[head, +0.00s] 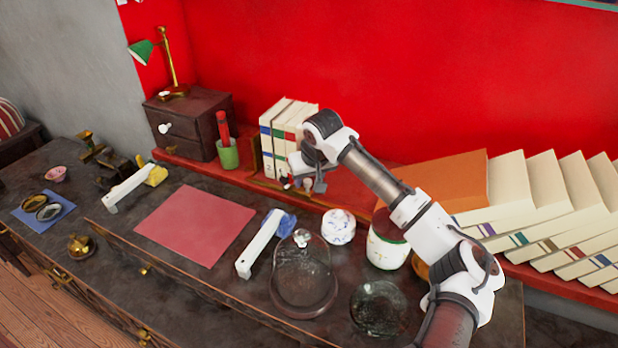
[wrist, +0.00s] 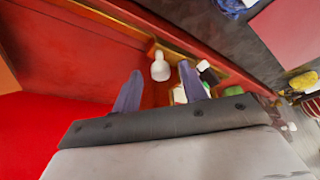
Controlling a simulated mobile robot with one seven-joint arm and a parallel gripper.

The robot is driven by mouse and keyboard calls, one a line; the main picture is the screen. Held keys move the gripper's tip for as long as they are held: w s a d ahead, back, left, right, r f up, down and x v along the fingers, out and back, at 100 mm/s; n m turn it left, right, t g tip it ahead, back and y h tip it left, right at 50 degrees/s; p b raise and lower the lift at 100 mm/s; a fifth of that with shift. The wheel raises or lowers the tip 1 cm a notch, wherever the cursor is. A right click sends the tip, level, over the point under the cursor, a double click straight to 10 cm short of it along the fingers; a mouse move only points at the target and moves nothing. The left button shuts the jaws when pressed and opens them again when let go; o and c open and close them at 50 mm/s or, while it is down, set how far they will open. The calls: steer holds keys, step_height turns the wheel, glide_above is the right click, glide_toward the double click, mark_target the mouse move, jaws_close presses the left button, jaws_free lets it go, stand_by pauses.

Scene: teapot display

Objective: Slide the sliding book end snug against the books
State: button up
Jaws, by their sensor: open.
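Several upright books (head: 283,130) with cream covers and coloured spine bands stand on the red shelf, left of my gripper. A white rounded knob (wrist: 160,68) shows between my open fingers in the wrist view, beside a wooden edge; it may belong to the sliding book end, but I cannot tell. The book end's panel is not clearly visible; my arm covers the area right of the books. My gripper (head: 305,184) is low over the shelf, just right of the books' lower front. Its fingers (wrist: 159,76) are apart, with no clear contact on the knob.
A green cup (head: 228,154) and dark drawer box (head: 189,125) stand left of the books. Large leaning books (head: 530,195) fill the shelf's right side. A white-blue jar (head: 338,227), lidded pot (head: 386,245) and glass dome (head: 303,275) stand below on the desk.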

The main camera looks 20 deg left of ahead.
steer(key=b+v, duration=0.3)
steer(key=v, duration=1.1)
steer(key=shift+w+a, duration=0.1)
steer(key=shift+w, duration=0.05)
steer(key=w+d+n+g+y+p, duration=0.15)
steer(key=w+n+g+p, duration=0.35)
steer(key=n, duration=0.7)
steer(key=shift+t+h, duration=0.25)
steer(key=shift+t, duration=0.05)
steer(key=x, duration=0.4)
steer(key=p+x, duration=0.1)
steer(key=x, duration=0.4)
steer(key=w+p+x, duration=0.1)
steer(key=x, duration=0.3)
steer(key=shift+s+f, duration=0.1)
steer(key=shift+f, duration=0.35)
